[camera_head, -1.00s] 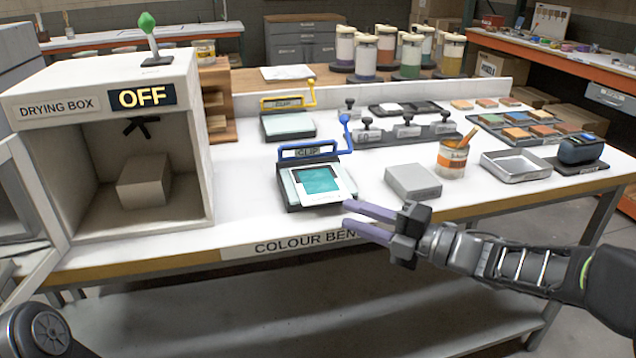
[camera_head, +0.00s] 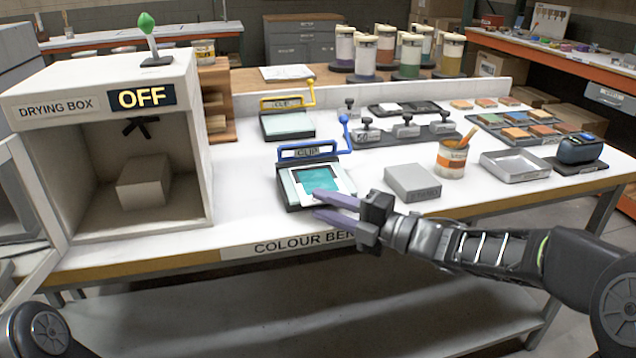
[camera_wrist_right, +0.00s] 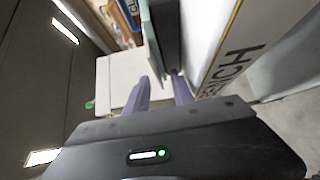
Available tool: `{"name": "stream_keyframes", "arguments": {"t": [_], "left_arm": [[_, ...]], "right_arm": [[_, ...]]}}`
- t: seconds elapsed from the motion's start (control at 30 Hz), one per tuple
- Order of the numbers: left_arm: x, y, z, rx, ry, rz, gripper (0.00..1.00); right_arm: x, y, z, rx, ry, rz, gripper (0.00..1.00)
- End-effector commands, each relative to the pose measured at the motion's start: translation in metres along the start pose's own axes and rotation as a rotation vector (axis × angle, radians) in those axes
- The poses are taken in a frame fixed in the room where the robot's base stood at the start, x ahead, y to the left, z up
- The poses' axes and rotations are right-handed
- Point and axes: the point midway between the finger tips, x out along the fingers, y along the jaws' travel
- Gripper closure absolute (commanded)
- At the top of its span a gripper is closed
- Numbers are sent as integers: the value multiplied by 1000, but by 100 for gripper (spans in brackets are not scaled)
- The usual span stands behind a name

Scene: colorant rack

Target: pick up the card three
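A card with a teal patch (camera_head: 318,178), the likely card three though I cannot read a number on it, lies on a board with a blue clip (camera_head: 308,151) near the bench's front edge. My right gripper (camera_head: 316,203) is open, its two purple fingers pointing left at the board's front right corner. One finger overlaps the card's near edge in the head view; I cannot tell whether it touches. The wrist view shows the fingers (camera_wrist_right: 162,90) apart, with a thin edge of board or card beyond them. My left gripper is out of view.
The drying box (camera_head: 118,150), marked OFF, stands open at left with a block inside. A yellow-clip board (camera_head: 288,124) is behind. A grey block (camera_head: 412,182), brush can (camera_head: 452,160) and metal tray (camera_head: 515,166) stand to the right. White bench is clear between box and boards.

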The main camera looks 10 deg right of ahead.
Motion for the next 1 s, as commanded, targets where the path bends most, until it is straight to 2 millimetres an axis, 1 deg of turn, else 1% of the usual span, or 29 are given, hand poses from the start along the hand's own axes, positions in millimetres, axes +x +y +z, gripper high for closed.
{"name": "stream_keyframes", "arguments": {"t": [0.47, 0.57, 0.83, 1.0], "left_arm": [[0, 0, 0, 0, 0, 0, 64], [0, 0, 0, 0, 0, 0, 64], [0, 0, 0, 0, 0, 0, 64], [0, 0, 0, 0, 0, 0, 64]], "right_arm": [[-1, 0, 0, 0, 0, 0, 71], [-1, 0, 0, 0, 0, 0, 77], [-1, 0, 0, 0, 0, 0, 100], [-1, 0, 0, 0, 0, 0, 100]]}}
